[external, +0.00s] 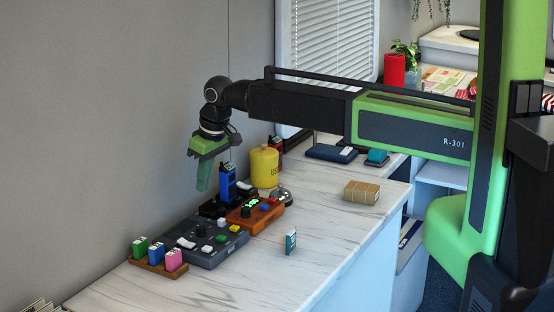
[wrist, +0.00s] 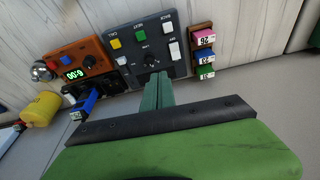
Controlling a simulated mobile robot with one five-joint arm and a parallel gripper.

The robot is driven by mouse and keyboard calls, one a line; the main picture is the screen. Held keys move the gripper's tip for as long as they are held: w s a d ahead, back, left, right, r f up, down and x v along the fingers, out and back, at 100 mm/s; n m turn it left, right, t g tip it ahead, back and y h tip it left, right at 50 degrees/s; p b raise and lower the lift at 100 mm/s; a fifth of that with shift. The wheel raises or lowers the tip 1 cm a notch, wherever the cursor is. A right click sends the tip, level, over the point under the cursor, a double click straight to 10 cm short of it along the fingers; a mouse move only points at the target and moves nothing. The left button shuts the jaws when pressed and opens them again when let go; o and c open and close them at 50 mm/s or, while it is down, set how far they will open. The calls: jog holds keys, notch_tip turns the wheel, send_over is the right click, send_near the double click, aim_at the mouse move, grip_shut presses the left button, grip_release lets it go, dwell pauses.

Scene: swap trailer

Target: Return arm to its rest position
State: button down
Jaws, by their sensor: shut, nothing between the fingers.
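My arm is stretched out to the left over the counter in the external view, with its elbow bent down at the wrist. My gripper (external: 204,188) points down above the back of the counter, and its green fingers are together with nothing between them. In the wrist view my gripper (wrist: 159,78) shows shut near the lower edge of the dark grey control box (wrist: 178,62). In the external view the dark grey control box (external: 208,252) lies below and in front of my gripper. I cannot tell whether the fingertips touch anything.
A wooden rack (external: 158,267) holds green, blue and pink blocks. An orange box (external: 262,218) with a lit display, a blue device (external: 227,182) and a yellow canister (external: 264,167) stand close by. A small teal block (external: 291,242) and a tan box (external: 361,192) are on the counter's open right part.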

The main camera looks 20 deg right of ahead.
jog(key=w+d+m, duration=0.2)
jog(key=w+d, duration=0.6)
jog(key=d, duration=0.5)
jog(key=w+d+m+h, duration=0.1)
jog(key=w+d+m, duration=0.15)
jog(key=d, duration=1.95)
jog(key=s+d+m, duration=0.1)
jog(key=s+d, duration=0.1)
jog(key=d, duration=0.5)
jog(key=s+d+m, duration=0.2)
jog(key=s+d, duration=0.1)
jog(key=d, duration=0.3)
jog(key=s+d+g, duration=0.2)
jog(key=s+d, duration=0.4)
jog(key=s, duration=0.4)
jog(key=shift+d+f+m+h, duration=0.2)
jog(key=shift+f+m+h, duration=0.15)
jog(key=shift+m+h, duration=0.1)
